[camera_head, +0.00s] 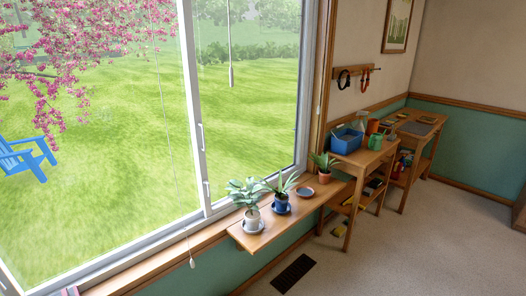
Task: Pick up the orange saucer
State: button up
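I cannot make out a clearly orange saucer. A small empty saucer (305,191) lies on the wooden window shelf (290,222), and it looks blue-grey with a brownish rim. A plant in a terracotta-orange pot (324,178) stands just right of it; whether a saucer lies under that pot is too small to tell. A plant in a blue pot (281,202) and one in a white pot (252,218) stand on dark saucers to the left. My gripper is not in view.
A wooden table (362,158) beyond the shelf holds a blue bin (346,141), an orange container (372,127) and a green one (375,142). A second desk (414,129) stands behind. A blind cord (192,262) hangs at the window. Carpet at right is open, with a dark floor vent (293,273).

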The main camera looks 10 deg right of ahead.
aim_at(304, 192)
jog(key=i+l+z, duration=0.15)
jog(key=i+z, duration=0.15)
jog(key=i, duration=0.45)
jog(key=i+z, duration=0.3)
jog(key=i, duration=0.5)
jog(key=i+u, duration=0.35)
jog(key=i+l+u, duration=0.2)
jog(key=i+u, duration=0.2)
jog(key=i+l+u, duration=0.35)
jog(key=i, duration=0.15)
jog(key=i+l+u, duration=0.35)
